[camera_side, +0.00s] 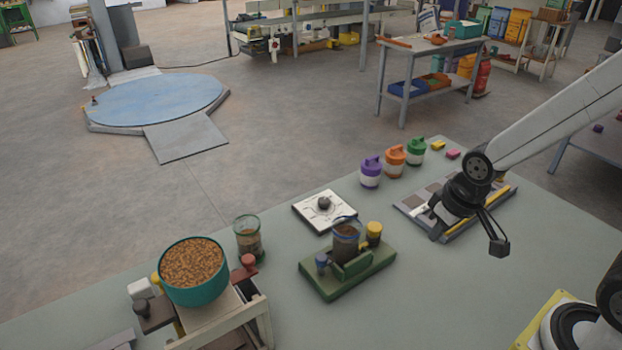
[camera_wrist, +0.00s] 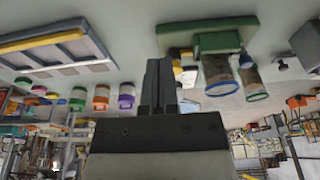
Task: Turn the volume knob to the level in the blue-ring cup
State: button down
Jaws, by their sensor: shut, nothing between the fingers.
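The volume knob (camera_side: 324,202) is a dark round knob on a white plate with dark markings, in the middle of the side view. The blue-ring cup (camera_side: 345,238) stands just in front of it on a green stand (camera_side: 335,281) and holds brown material. A second cup (camera_side: 249,240) with a green rim stands to the left, partly filled. My gripper (camera_wrist: 158,64) is shut and empty in the wrist view. In the side view it is over the grey panel at the right, apart from the knob, and its fingertips are hard to make out.
A teal bowl of brown pellets (camera_side: 195,275) sits on a wooden frame at front left. Purple (camera_side: 371,173), orange (camera_side: 395,162) and green (camera_side: 415,151) lidded jars stand behind the knob. A yellow-topped jar (camera_side: 374,234) is beside the blue-ring cup. The table's front middle is clear.

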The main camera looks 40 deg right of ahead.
jog(key=c, duration=0.9)
grip_release()
jog(key=o, duration=0.7)
jog(key=shift+w+r+n, duration=0.1)
jog(key=shift+w+n, duration=0.2)
jog(key=shift+w, duration=0.2)
jog(key=n+g, duration=0.3)
jog(key=n, duration=1.8)
send_over(324, 200)
jog(key=f, duration=0.4)
jog(key=shift+s+f, duration=0.15)
jog(key=shift+s, duration=0.15)
jog(key=shift+w+f+n, duration=0.2)
jog(key=shift+w+n, duration=0.15)
jog(key=shift+n, duration=0.15)
jog(key=shift+f, duration=3.9)
